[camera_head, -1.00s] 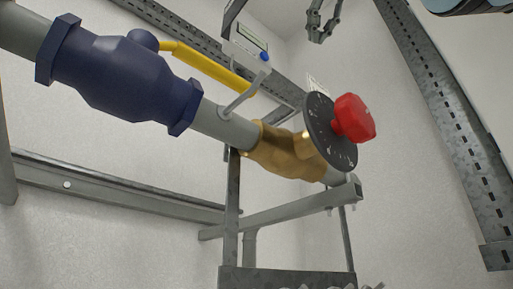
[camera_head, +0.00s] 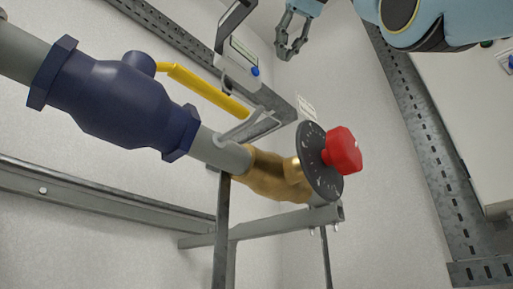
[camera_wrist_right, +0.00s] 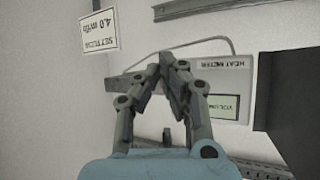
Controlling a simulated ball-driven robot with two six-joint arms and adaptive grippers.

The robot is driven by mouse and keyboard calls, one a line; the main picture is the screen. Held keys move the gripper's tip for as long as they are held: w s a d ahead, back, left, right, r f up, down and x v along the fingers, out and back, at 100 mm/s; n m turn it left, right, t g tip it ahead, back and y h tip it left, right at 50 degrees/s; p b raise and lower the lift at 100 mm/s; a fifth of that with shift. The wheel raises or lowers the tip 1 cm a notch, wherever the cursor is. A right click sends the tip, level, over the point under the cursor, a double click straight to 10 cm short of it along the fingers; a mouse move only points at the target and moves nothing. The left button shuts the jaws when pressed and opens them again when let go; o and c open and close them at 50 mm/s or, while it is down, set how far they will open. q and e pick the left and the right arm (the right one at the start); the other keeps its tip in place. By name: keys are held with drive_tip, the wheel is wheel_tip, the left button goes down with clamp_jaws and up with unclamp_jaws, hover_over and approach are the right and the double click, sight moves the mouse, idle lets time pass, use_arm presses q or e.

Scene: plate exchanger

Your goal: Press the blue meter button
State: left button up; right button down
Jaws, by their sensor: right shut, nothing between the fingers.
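The heat meter (camera_head: 238,62) is a pale box with a small display, mounted above the pipe in the head view. Its round blue button (camera_head: 255,71) sits at the lower right of its face. My right gripper (camera_head: 289,57) is shut and empty, to the right of the button and apart from it in the picture. In the right wrist view the meter's face (camera_wrist_right: 228,83) appears upside down behind my gripper (camera_wrist_right: 170,60), whose fingers cover part of it. The blue button cannot be seen there. My left gripper is not in view.
A blue valve body (camera_head: 120,105) with a yellow lever (camera_head: 205,90) lies left of the meter. A brass valve (camera_head: 275,175) with a dial (camera_head: 313,160) and red knob (camera_head: 342,150) is below. A label (camera_wrist_right: 98,30) is on the wall. Metal rails (camera_head: 425,150) stand right.

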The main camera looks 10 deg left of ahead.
sight(255, 71)
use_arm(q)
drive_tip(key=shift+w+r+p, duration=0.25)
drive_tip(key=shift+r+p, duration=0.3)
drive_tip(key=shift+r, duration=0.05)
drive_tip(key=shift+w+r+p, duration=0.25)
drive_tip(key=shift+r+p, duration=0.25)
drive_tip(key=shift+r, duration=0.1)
use_arm(e)
drive_tip(key=shift+w+a, duration=0.75)
drive_tip(key=shift+a, duration=0.3)
drive_tip(key=shift+w+a, duration=0.75)
drive_tip(key=shift+a, duration=0.3)
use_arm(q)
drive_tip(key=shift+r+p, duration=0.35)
use_arm(e)
drive_tip(key=shift+w+a, duration=0.2)
drive_tip(key=shift+a, duration=0.1)
